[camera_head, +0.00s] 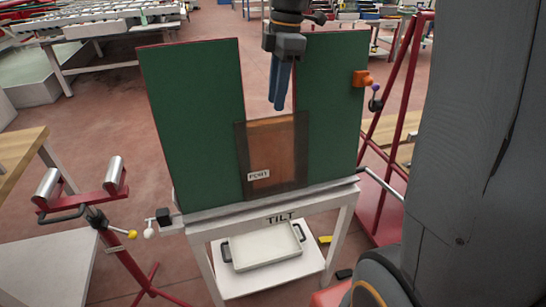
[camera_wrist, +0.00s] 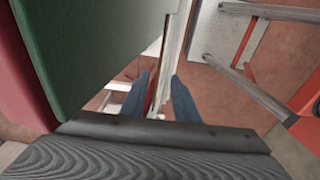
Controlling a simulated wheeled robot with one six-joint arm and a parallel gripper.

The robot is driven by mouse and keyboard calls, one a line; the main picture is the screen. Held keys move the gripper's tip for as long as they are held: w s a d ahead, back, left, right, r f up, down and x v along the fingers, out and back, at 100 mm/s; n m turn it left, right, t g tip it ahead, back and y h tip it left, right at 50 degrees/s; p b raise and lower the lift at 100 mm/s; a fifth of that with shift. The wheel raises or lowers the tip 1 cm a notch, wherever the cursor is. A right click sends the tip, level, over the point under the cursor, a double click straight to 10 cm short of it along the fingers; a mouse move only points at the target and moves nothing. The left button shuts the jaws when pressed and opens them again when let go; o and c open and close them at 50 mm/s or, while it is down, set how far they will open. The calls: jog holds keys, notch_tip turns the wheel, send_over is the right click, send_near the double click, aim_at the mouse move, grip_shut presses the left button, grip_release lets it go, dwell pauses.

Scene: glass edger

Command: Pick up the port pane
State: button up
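A brownish see-through pane (camera_head: 272,155) with a dark border stands upright on the white stand marked TILT (camera_head: 225,212). It spans the lower part of the gap between two green panels. A small white label (camera_head: 258,175) sits on its lower left; the print is too small to read surely. My gripper (camera_head: 279,106) points down in the gap, its fingertips near the pane's top edge in the picture. Depth between them is unclear. In the wrist view my gripper (camera_wrist: 160,92) has its two blue fingers apart. I cannot make out the pane there.
Green panels (camera_head: 193,120) flank the gap; the right one (camera_head: 330,115) carries an orange block (camera_head: 361,78). A white tray (camera_head: 264,248) lies on the stand's lower shelf. A red roller stand (camera_head: 85,205) is at left, a red frame (camera_head: 396,90) at right.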

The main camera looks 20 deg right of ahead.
aim_at(273, 117)
jog(key=shift+a+f+p, duration=0.25)
jog(key=shift+f+p, duration=0.15)
jog(key=shift+f, duration=0.95)
jog(key=shift+a+f+p, duration=0.2)
jog(key=shift+f+p, duration=0.15)
jog(key=shift+f, duration=0.95)
grip_shut()
